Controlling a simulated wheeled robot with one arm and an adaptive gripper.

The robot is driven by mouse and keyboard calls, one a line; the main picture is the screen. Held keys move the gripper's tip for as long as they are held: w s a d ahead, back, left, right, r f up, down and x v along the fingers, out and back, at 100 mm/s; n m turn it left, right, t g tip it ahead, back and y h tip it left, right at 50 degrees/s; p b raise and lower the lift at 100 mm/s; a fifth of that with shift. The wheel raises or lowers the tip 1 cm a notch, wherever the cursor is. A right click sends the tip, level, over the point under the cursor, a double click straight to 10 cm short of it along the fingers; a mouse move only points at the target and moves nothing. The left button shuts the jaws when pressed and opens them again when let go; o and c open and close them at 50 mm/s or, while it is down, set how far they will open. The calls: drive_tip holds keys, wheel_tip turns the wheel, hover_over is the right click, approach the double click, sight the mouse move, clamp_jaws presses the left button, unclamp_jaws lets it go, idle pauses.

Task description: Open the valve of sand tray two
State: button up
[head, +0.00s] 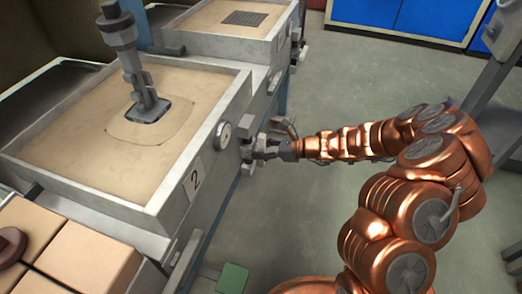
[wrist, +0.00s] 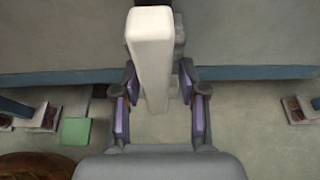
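Sand tray two (head: 205,172) is the pale metal tray of sand with a "2" label on its front wall, at left in the head view. A valve (head: 247,152) sits low on that wall, to the right of the label. My gripper (head: 268,148) is at the valve. In the wrist view my gripper (wrist: 158,100) is open, with purple-padded fingers on both sides of a pale bar-shaped handle (wrist: 150,50). Gaps show between the pads and the handle. The handle's far end is hard to make out.
A round gauge (head: 223,131) is on the tray wall above the valve. A tool on a post (head: 140,85) stands in the sand. Another sand tray (head: 215,42) is behind. A green square (head: 232,278) lies low in front. The grey floor (head: 350,80) behind my arm is clear.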

drive_tip(key=shift+o, duration=0.7)
drive_tip(key=shift+s, duration=0.1)
drive_tip(key=v, duration=1.2)
